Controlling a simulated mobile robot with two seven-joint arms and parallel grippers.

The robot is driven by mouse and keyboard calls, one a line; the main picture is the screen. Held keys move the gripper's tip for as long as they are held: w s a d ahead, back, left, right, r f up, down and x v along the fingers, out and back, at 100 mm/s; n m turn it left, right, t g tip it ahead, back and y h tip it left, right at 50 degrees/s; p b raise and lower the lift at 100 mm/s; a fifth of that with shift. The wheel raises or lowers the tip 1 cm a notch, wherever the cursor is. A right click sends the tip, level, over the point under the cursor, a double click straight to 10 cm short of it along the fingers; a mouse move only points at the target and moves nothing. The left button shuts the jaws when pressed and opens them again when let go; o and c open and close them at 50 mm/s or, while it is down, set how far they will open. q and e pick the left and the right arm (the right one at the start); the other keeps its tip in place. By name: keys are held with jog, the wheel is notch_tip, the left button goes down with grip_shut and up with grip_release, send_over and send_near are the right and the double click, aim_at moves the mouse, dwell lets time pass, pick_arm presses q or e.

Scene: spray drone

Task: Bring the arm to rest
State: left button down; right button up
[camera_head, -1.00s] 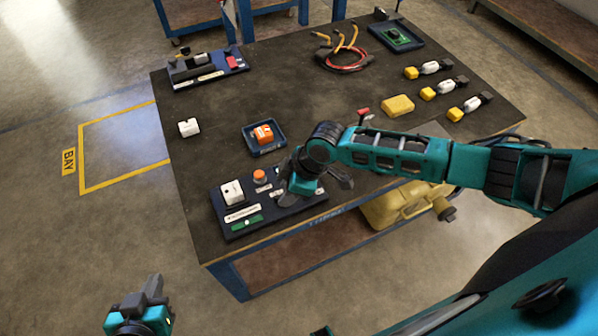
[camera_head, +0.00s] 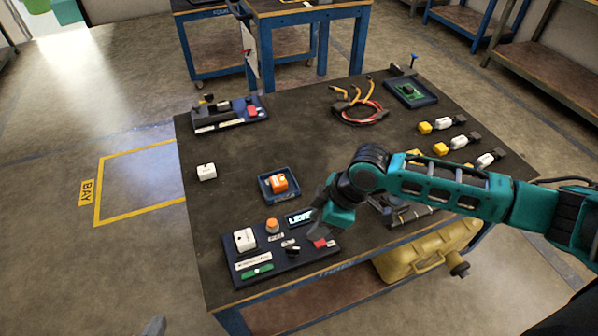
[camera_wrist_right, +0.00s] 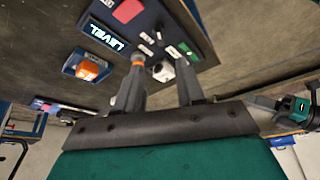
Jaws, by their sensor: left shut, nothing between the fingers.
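My right gripper (camera_head: 340,212) hangs over the front of the dark workbench (camera_head: 230,240), at the right end of the control panel (camera_head: 290,268). In the right wrist view its two fingers (camera_wrist_right: 160,78) stand apart with nothing between them. The panel lies beyond the fingertips there. It carries a lit LEVEL display (camera_head: 299,217), an orange button (camera_head: 272,225), a white block (camera_head: 245,239) and a red part (camera_head: 320,243).
A blue tray (camera_head: 267,193) with an orange part, a white block (camera_head: 206,171), a fixture (camera_head: 230,115), coiled cables (camera_head: 360,110), a tray with a green board (camera_head: 410,92) and several yellow-and-white connectors stand on the bench. A yellow case (camera_head: 420,262) lies below. Floor at left is clear.

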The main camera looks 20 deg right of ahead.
jog(key=shift+a, duration=0.15)
jog(key=s+a+f+m+t+y, duration=0.1)
jog(key=a+f+m+t+y, duration=0.2)
jog(key=a, duration=0.5)
jog(key=s+d+f+m+t+h, duration=0.2)
jog(key=s+d+m+t+h, duration=0.3)
jog(key=s+d, duration=0.3)
jog(key=shift+d+m+t, duration=0.4)
jog(key=shift+m, duration=0.5)
jog(key=shift+f, duration=0.1)
dwell(0.5)
dwell(1.2)
